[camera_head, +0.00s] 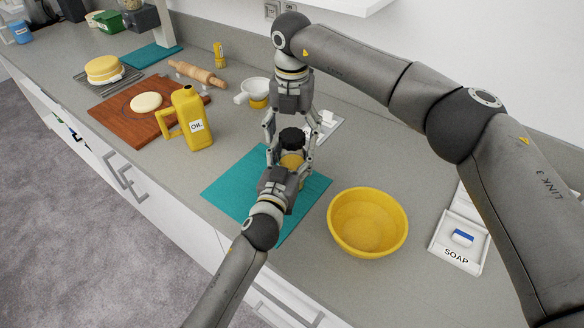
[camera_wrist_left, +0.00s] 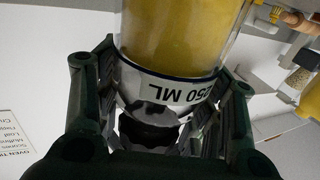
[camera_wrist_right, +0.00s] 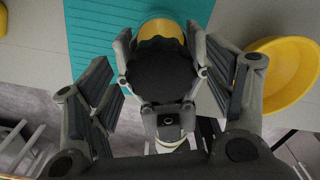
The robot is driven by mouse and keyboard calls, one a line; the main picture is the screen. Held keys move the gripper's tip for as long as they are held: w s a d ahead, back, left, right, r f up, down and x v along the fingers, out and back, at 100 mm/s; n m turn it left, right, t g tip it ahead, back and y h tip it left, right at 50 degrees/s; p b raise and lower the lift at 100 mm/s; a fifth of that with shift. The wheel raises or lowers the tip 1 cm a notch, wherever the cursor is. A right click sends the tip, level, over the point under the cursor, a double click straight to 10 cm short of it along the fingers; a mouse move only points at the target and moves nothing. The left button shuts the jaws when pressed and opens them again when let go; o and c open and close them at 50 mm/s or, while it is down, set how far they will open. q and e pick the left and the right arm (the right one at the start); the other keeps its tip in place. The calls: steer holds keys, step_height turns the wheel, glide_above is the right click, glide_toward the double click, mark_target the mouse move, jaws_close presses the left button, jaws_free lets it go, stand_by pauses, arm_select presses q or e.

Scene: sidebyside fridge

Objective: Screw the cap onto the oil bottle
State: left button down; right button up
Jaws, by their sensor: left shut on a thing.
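A clear bottle with yellow contents (camera_wrist_left: 172,40) and a "250 ML" band is held upright over the teal mat; it also shows in the head view (camera_head: 291,160). My left gripper (camera_head: 287,178) is shut on it from the near side. A black cap (camera_head: 291,137) sits at the top of the bottle; whether it is threaded on cannot be seen. My right gripper (camera_head: 289,158) comes from above, its fingers open on both sides of the cap, which fills most of the right wrist view's centre (camera_wrist_right: 161,72). A yellow jug labelled OIL (camera_head: 190,115) stands to the left.
The teal mat (camera_head: 232,185) lies under the grippers. A yellow bowl (camera_head: 368,222) stands close on the right, with a soap tray (camera_head: 458,240) beyond. A wooden board (camera_head: 120,112) with dough and a white-handled cup (camera_head: 254,90) are at left and behind. Counter between jug and mat is clear.

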steer(key=shift+r, duration=0.1)
step_height(320, 180, up, 12)
stand_by(0.5)
arm_select(q)
steer(key=shift+c, duration=1.3)
jaws_free()
steer(key=shift+s, duration=0.1)
steer(key=v, duration=1.1)
steer(key=shift+s+a, duration=0.2)
steer(key=shift+s, duration=0.15)
steer(key=shift+r, duration=0.1)
